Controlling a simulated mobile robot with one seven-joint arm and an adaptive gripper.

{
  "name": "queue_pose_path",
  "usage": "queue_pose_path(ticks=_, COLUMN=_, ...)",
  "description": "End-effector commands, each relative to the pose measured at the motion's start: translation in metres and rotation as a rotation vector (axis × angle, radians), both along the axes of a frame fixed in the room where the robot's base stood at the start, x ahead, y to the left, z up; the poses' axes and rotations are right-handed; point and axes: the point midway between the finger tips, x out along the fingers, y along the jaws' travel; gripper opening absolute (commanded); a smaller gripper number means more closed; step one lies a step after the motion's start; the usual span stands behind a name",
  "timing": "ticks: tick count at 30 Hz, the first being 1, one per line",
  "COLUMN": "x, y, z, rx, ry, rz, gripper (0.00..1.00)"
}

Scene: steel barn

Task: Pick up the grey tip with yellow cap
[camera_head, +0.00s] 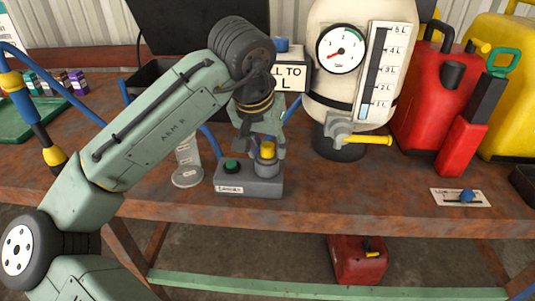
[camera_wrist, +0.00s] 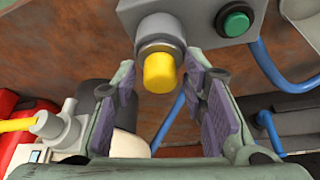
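The grey tip with yellow cap (camera_head: 267,152) stands on a small grey box (camera_head: 247,188) at the front of the workbench, beside a green button (camera_head: 232,166). In the wrist view the yellow cap (camera_wrist: 160,72) shows between the finger pads, with the grey collar and box beyond it. My gripper (camera_head: 262,143) is open just above and around the cap; the wrist view shows it too (camera_wrist: 162,82). A gap shows on both sides of the cap, and nothing is held. The fingers partly hide the tip in the head view.
A clear cylinder (camera_head: 187,165) stands just left of the box. A cream tank (camera_head: 340,100) with a gauge and yellow-handled tap (camera_head: 369,139) stands to the right. A red can (camera_head: 425,90) stands further right. Blue hoses run behind the box.

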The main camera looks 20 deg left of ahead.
Motion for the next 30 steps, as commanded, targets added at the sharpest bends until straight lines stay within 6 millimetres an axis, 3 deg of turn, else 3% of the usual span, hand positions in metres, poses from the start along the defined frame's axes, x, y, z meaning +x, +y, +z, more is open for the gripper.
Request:
queue_pose_path(ticks=15, x=-0.0001, y=-0.0001, z=0.0002, rx=0.000, ry=0.000, rz=0.000, gripper=0.02)
queue_pose_path(ticks=30, x=0.0006, y=-0.0007, z=0.0084, rx=-0.001, ry=-0.001, rz=-0.001, gripper=0.00)
